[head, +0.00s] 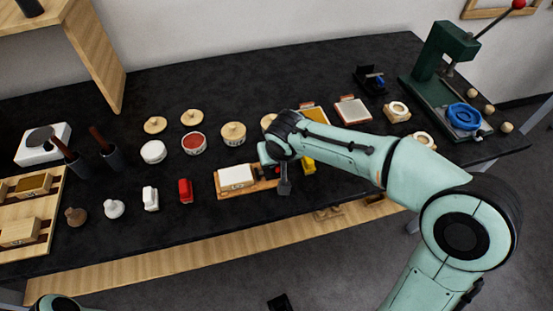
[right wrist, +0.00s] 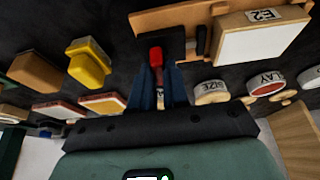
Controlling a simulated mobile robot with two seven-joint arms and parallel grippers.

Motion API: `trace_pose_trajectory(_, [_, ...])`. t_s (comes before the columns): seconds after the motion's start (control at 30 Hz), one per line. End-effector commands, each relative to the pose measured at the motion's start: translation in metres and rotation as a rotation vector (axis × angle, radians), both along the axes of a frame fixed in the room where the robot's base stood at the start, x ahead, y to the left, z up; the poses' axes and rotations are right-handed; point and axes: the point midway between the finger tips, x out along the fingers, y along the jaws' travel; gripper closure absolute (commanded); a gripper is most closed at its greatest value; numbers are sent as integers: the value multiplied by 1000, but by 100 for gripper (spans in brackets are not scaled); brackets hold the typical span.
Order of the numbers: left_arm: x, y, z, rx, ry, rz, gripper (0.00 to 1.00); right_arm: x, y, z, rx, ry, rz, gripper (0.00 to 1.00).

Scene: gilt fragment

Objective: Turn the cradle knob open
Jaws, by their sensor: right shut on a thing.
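The cradle (head: 222,196) is a low wooden base at the table's front, with a white block (head: 237,177) lying in it. In the right wrist view the cradle (right wrist: 160,19) is at the top with the white block (right wrist: 262,42). The red knob (right wrist: 156,56) is at a dark block on the cradle's end. My right gripper (right wrist: 158,72) is shut on the knob, its two dark fingers on either side. In the head view my right gripper (head: 277,172) is at the cradle's right end, and my arm and hand hide most of the knob.
Pots, lids and a red-filled tin (head: 194,143) stand behind the cradle. A red bottle (head: 185,190) and white bottles are left. A yellow block (right wrist: 88,62) is close beside my right gripper. A green press (head: 440,65) stands far right. The front left table has bare patches.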

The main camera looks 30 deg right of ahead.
Motion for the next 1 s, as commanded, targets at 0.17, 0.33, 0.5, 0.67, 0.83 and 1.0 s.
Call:
trace_pose_trajectory(0.17, [0, 0, 0, 0, 0, 0, 34, 0, 0, 1, 2, -2, -3, 69])
trace_pose_trajectory(0.33, [0, 0, 0, 0, 0, 0, 34, 0, 0, 0, 2, -1, -2, 60])
trace_pose_trajectory(0.5, [0, 0, 0, 0, 0, 0, 34, 0, 0, 1, 2, 0, -1, 60])
trace_pose_trajectory(0.67, [0, 0, 2, -1, 2, -1, 34, -5, 2, 16, 2, -4, -2, 60])
trace_pose_trajectory(0.83, [-2, 0, 6, -1, 7, -1, 34, -19, 5, 50, 2, -6, -1, 60])
trace_pose_trajectory(1.0, [-3, 0, 10, -2, 13, -2, 34, -33, 8, 85, 2, -5, -2, 60])
